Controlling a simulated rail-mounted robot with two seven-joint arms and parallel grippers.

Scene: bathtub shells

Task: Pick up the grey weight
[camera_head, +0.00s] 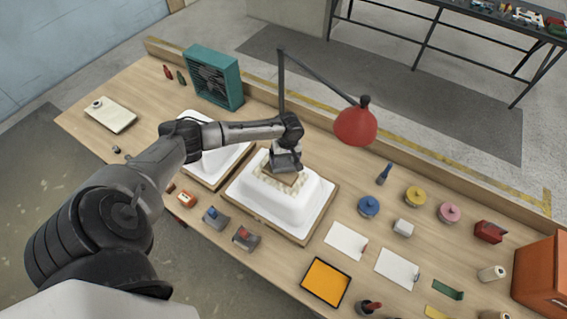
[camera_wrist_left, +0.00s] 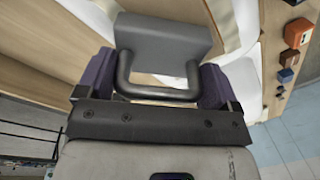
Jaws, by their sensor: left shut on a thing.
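The grey weight (camera_wrist_left: 165,42) is a dark grey block with a looped handle, seen in the left wrist view. My left gripper (camera_wrist_left: 157,84) has its two fingers at either side of the handle and is shut on it. In the head view the weight (camera_head: 286,163) shows just under the left gripper (camera_head: 287,150), above a white tub shell (camera_head: 275,208). A small brown board (camera_head: 292,180) lies under the weight, on a pale patterned patch on top of the shell. I cannot tell whether the weight touches the board. My right gripper is not in view.
A second white shell (camera_head: 216,164) stands beside the first. A red lamp (camera_head: 356,124) on a thin arm hangs close to the right. A teal fan (camera_head: 213,78) stands at the back. Small tools (camera_head: 246,238) and pots (camera_head: 369,206) lie around the wooden table.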

